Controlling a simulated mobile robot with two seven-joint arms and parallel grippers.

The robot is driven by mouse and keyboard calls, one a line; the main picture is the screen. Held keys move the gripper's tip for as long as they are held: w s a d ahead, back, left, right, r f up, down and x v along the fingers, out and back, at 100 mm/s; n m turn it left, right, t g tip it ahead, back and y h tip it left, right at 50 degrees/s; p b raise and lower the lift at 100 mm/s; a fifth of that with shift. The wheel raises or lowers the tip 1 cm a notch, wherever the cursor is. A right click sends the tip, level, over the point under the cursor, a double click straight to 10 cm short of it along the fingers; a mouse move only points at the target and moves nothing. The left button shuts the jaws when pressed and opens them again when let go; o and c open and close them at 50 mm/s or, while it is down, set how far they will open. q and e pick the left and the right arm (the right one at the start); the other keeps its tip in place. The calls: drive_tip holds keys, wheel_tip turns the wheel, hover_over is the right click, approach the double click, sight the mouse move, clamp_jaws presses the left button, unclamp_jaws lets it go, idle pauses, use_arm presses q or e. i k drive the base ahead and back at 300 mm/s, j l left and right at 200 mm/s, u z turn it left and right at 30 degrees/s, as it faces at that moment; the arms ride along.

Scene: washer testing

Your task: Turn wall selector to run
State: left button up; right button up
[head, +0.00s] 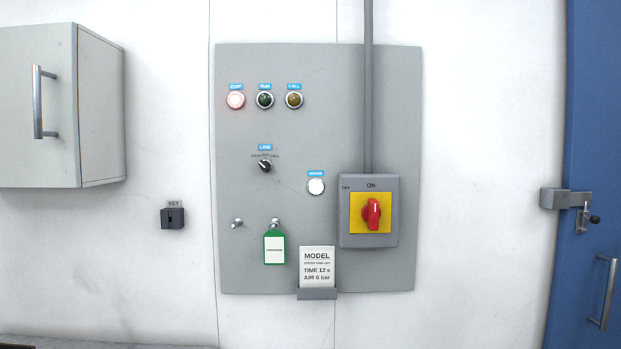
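The wall selector (265,166) is a small black knob under a blue LINE label, on the grey wall panel (345,80). Its pointer seems tilted to the upper left; the tiny position lettering above it is hard to read. Above it is a row of three lamps: a stop lamp (236,100) glowing pale red, a dark green run lamp (265,100) and a dull amber call lamp (294,100). Neither of my grippers is in view.
A red rotary switch (372,213) on a yellow plate, its handle upright towards ON, sits right of a white button (316,186). A green-framed tag (275,248) hangs below the selector, beside a model card (317,262). A grey cabinet (40,110) juts out left.

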sight(265, 166)
drive_tip(key=i+l+u, duration=0.15)
drive_tip(key=l, duration=0.15)
drive_tip(key=i+l+u, duration=0.1)
drive_tip(key=l, duration=0.25)
drive_tip(key=i+l+u, duration=0.15)
drive_tip(key=l, duration=0.15)
drive_tip(key=i+l+u, duration=0.15)
drive_tip(key=l, duration=0.2)
